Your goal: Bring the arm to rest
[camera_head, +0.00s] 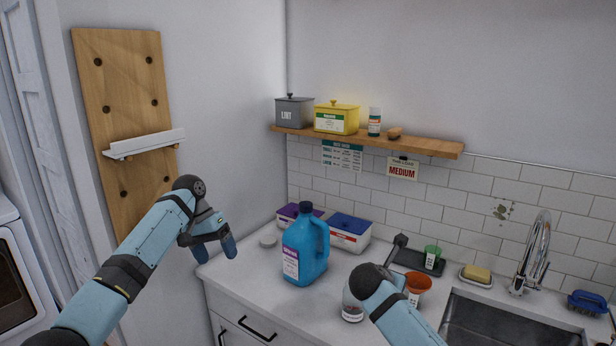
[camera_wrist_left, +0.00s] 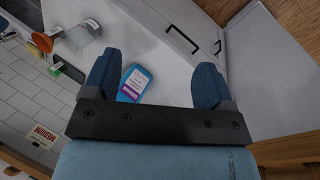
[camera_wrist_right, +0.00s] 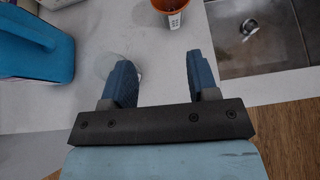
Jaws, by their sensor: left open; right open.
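My left gripper (camera_head: 214,250) is open and empty in the air by the counter's left end, left of a blue jug (camera_head: 304,252) with a dark cap. In the left wrist view its two blue fingers (camera_wrist_left: 157,78) are spread. The jug (camera_wrist_left: 132,84) shows beyond them, apart from them. My right arm (camera_head: 385,300) comes in low over the counter's front in the head view, where its fingers are hidden. The right wrist view shows the right gripper (camera_wrist_right: 160,78) open with nothing between its fingers. A clear round container (camera_wrist_right: 107,63) is partly behind its left finger.
The sink (camera_head: 490,325) is at right. A wooden shelf (camera_head: 425,145) and pegboard (camera_head: 115,75) are on the walls.

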